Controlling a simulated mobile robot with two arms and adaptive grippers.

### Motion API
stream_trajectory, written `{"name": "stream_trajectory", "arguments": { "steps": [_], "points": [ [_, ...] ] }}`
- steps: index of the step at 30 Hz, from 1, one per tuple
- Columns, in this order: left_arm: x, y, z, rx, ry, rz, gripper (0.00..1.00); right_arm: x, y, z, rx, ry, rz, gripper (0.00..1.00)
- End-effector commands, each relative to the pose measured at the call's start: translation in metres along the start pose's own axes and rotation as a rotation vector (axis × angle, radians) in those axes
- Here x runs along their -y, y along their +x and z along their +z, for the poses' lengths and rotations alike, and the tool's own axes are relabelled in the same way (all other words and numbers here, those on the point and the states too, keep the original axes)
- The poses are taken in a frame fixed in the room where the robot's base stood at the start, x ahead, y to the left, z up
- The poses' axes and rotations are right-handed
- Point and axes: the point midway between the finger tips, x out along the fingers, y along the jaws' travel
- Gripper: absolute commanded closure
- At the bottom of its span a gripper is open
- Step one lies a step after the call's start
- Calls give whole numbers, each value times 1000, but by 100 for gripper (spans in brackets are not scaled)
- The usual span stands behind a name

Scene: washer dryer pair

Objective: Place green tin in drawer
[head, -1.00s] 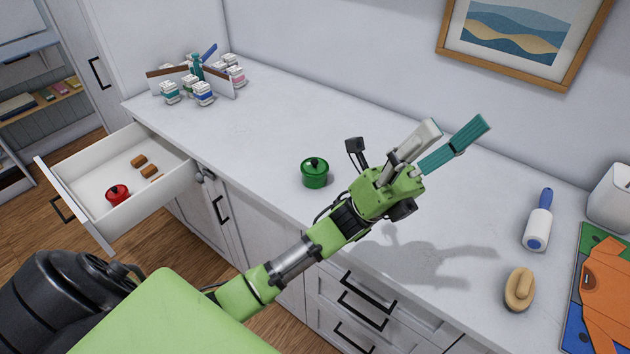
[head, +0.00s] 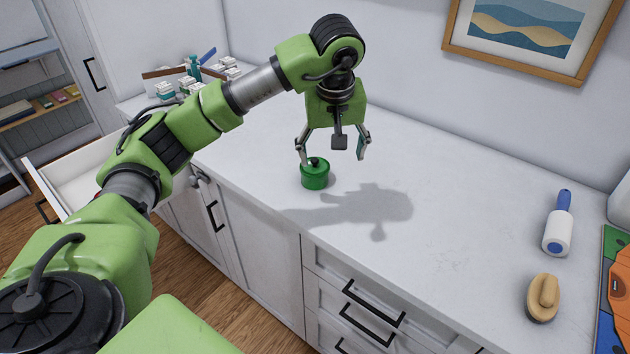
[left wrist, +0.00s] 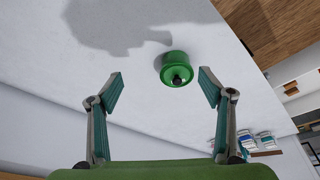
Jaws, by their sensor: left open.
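The green tin (head: 316,178), with a dark knob on its lid, stands upright on the white counter. In the left wrist view the tin (left wrist: 176,70) shows just past the fingertips, nearer the right finger. My left gripper (head: 333,155) points down, open and empty, above and a little to the right of the tin. In the left wrist view its fingers (left wrist: 161,88) are wide apart. The open white drawer (head: 72,178) is at the left, partly hidden behind my left arm. My right gripper is not in view.
A brush (head: 543,298) and a lint roller (head: 559,225) lie at the right of the counter (head: 450,200), by a coloured board (head: 612,295). Several small jars (head: 166,91) stand at the far left end. The counter between is clear.

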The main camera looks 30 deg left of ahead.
Motion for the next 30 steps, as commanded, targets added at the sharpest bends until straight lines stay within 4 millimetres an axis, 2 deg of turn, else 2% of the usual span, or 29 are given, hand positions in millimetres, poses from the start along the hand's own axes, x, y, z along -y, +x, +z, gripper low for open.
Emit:
{"name": "stream_trajectory", "arguments": {
  "steps": [1,3,6,18,26,30],
  "points": [
    [11,-4,-16,-54,-15,-28,27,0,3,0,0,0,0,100],
    [21,-10,-29,-100,-29,-54,27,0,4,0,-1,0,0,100],
    [27,-7,-37,-124,-37,-71,27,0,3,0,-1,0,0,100],
    [31,62,-46,-123,-38,-70,27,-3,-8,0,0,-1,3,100],
    [32,81,-48,-122,-37,-70,27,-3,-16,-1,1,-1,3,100],
    [34,102,-52,-120,-37,-71,27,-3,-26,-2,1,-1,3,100]
  ]
}}
